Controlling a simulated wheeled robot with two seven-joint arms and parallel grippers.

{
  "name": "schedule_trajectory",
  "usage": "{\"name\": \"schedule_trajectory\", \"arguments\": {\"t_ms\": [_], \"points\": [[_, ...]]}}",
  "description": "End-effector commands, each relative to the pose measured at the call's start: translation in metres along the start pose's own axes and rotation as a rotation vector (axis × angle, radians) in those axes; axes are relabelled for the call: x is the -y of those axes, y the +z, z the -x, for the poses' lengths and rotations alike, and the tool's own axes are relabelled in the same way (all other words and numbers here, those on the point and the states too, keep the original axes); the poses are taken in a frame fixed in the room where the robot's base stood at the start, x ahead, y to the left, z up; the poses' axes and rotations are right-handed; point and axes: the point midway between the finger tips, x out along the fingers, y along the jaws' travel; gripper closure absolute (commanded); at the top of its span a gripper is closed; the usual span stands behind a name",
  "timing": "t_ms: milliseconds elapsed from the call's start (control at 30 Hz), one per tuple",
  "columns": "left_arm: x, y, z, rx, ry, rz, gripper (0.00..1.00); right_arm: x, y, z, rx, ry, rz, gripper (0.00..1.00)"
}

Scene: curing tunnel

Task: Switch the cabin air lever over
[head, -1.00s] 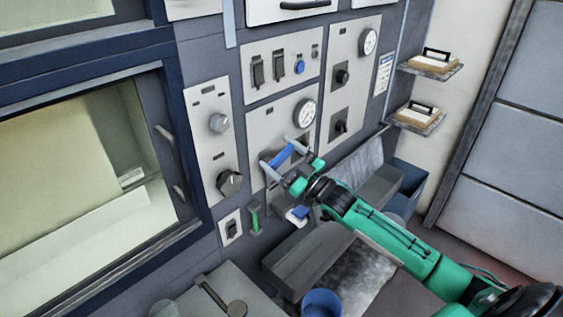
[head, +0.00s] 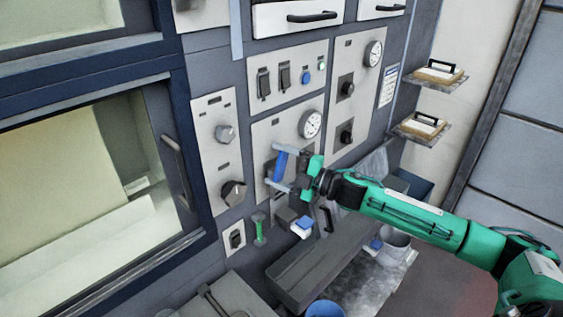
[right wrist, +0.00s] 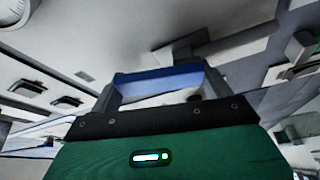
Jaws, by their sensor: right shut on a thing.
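The cabin air lever, seen as a blue handle (head: 280,164), is on the light panel (head: 265,135) below a round gauge. My right gripper (head: 273,165) is at the panel, its two fingers at the two ends of the blue handle, shut on it. In the right wrist view the blue handle (right wrist: 158,82) spans the space between my grey fingers. The handle stands steeply in the head view. The lever's pivot and any marks around it are hidden behind my gripper. My left gripper is not in view.
Knobs (head: 233,193) are left of the lever, and the gauge (head: 310,124) is just above it. A green handle (head: 259,230) and a blue-ended part (head: 302,224) are below. A grey trough (head: 320,265) juts out under the panel. The oven door handle (head: 178,170) is further left.

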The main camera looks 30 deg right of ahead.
Motion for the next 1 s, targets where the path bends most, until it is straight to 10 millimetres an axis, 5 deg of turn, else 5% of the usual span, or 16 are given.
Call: {"name": "schedule_trajectory", "arguments": {"t_ms": [400, 1000], "points": [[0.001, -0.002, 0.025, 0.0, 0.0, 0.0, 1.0, 0.001, -0.007, -0.003, 0.001, -0.098, 0.232, 0.6], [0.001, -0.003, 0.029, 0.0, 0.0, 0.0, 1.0, 0.005, -0.008, -0.003, 0.0, -0.123, 0.291, 0.6]]}}
